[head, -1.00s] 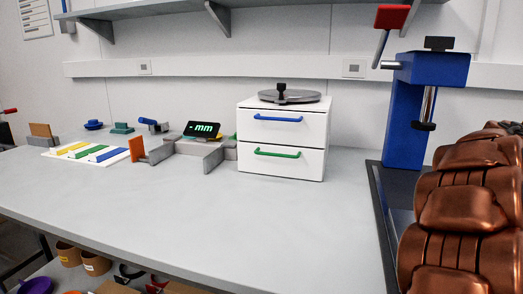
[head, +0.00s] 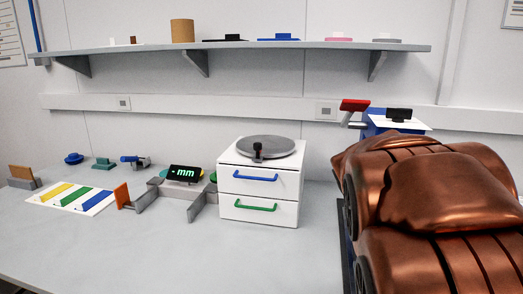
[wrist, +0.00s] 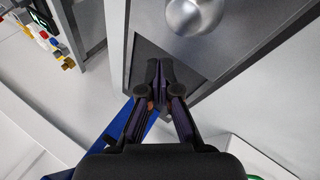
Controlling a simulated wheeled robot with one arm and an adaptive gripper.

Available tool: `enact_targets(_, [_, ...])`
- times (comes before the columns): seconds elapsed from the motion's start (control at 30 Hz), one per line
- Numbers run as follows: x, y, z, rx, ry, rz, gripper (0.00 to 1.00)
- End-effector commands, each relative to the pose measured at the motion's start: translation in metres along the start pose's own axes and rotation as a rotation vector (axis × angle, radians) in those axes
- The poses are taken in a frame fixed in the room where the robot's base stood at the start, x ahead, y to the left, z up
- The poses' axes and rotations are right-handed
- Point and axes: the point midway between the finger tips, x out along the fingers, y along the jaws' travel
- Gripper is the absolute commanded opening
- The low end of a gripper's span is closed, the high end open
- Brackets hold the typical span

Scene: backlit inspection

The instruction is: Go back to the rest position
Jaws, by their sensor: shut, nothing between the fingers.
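My gripper (wrist: 160,68) shows in the wrist view with its dark fingers together and nothing between them. It points towards a dark recessed plate (wrist: 150,50) with a round silver knob (wrist: 195,14) above it. I cannot tell how far the fingertips are from the plate. In the head view my copper-coloured arm fills the right side, and the gripper itself is hidden there. A blue press (head: 376,122) with a red handle (head: 354,105) stands behind the arm, mostly covered by it.
A white drawer unit (head: 230,212) carries a grey round plate (head: 262,146). Left of it are a display gauge (head: 184,173), an orange block (head: 122,194) and a white board (head: 98,208) with coloured strips. A shelf (head: 300,45) runs above. The bench front is clear.

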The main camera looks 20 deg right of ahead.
Motion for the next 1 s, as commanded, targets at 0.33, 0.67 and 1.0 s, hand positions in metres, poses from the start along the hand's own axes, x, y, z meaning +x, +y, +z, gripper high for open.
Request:
enact_targets(0.33, [-0.099,-0.127,0.076,-0.099,-0.124,-0.343,0.0])
enact_targets(0.67, [-0.16,-0.187,0.158,-0.221,-0.267,-0.522,0.0])
enact_targets(1.0, [-0.164,-0.193,0.169,-0.234,-0.285,-0.538,0.0])
